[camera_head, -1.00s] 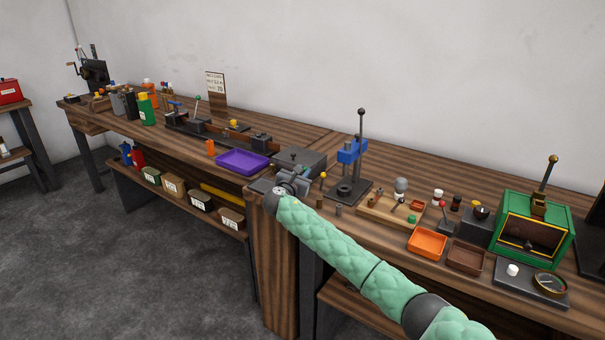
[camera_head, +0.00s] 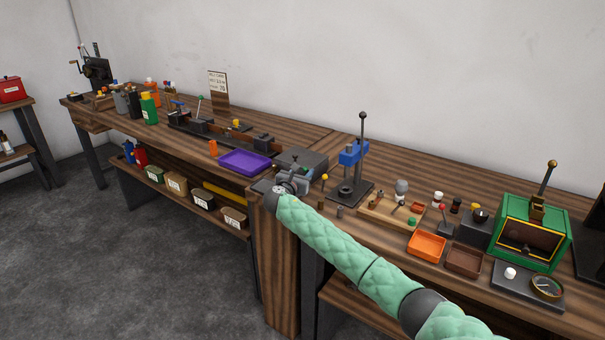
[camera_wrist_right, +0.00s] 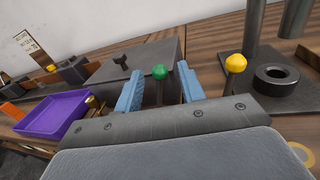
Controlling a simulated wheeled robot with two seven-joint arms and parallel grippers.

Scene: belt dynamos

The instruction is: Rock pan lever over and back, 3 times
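A lever with a green ball knob (camera_wrist_right: 160,72) stands upright in the right wrist view, in front of a grey box (camera_wrist_right: 130,66). My right gripper (camera_wrist_right: 160,90) is open, its two blue fingers on either side of this lever with gaps showing. The lever's foot is hidden behind the gripper body. In the head view my right gripper (camera_head: 295,178) is at the bench's front edge by the grey box (camera_head: 303,158). A second knob, yellow (camera_wrist_right: 235,63), stands to the right of the fingers. No label shows which is the pan lever. My left gripper is out of view.
A purple tray (camera_head: 245,162) lies left of the gripper. A blue press (camera_head: 352,153) with a tall handle stands close on the right. Further right are an orange tray (camera_head: 427,245), a brown tray (camera_head: 463,261) and a green box (camera_head: 530,232).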

